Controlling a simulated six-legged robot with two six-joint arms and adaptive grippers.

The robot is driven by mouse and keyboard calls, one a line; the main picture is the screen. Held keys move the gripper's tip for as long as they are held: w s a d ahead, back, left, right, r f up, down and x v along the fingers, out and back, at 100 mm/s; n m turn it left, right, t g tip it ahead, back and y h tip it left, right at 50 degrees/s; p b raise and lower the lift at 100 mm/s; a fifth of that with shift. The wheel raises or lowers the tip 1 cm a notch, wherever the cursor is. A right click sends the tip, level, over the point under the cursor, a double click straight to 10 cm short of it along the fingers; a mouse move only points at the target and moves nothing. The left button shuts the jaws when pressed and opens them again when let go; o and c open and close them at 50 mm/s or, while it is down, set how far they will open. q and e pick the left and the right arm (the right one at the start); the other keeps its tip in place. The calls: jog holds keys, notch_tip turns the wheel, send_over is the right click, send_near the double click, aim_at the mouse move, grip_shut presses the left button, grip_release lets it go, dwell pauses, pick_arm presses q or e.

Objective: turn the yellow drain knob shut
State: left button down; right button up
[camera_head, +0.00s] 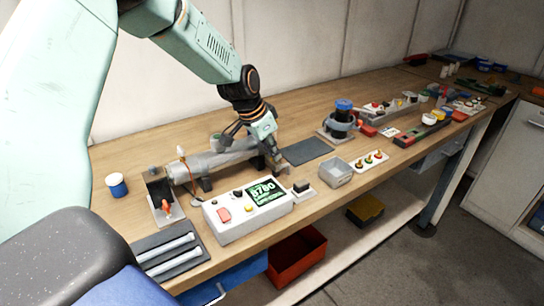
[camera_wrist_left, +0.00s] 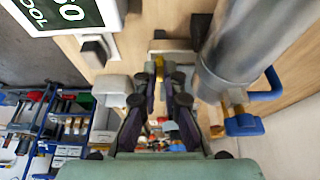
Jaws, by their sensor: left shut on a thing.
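The UV reactor is a grey metal cylinder (camera_head: 215,160) lying on the bench, and it also fills the upper right of the left wrist view (camera_wrist_left: 250,45). My left gripper (camera_head: 277,164) reaches down at the reactor's right end. In the left wrist view its fingers (camera_wrist_left: 166,76) are close together, with a small yellow part (camera_wrist_left: 159,65) between the tips. This looks like the drain knob; most of it is hidden by the fingers, so its turn angle cannot be read. My right gripper is not in view.
A white control box (camera_head: 247,208) with a green display stands in front of the reactor. A dark mat (camera_head: 306,151) and a grey open bin (camera_head: 336,173) lie to the right. A blue-handled valve (camera_wrist_left: 245,124) sits beside the fingers in the left wrist view.

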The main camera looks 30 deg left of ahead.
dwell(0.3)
pick_arm(q)
jog(key=c, duration=1.5)
grip_release()
jog(key=shift+w+f, duration=0.1)
jog(key=shift+w, duration=0.05)
jog(key=shift+o, duration=0.2)
jog(key=v, duration=1.2)
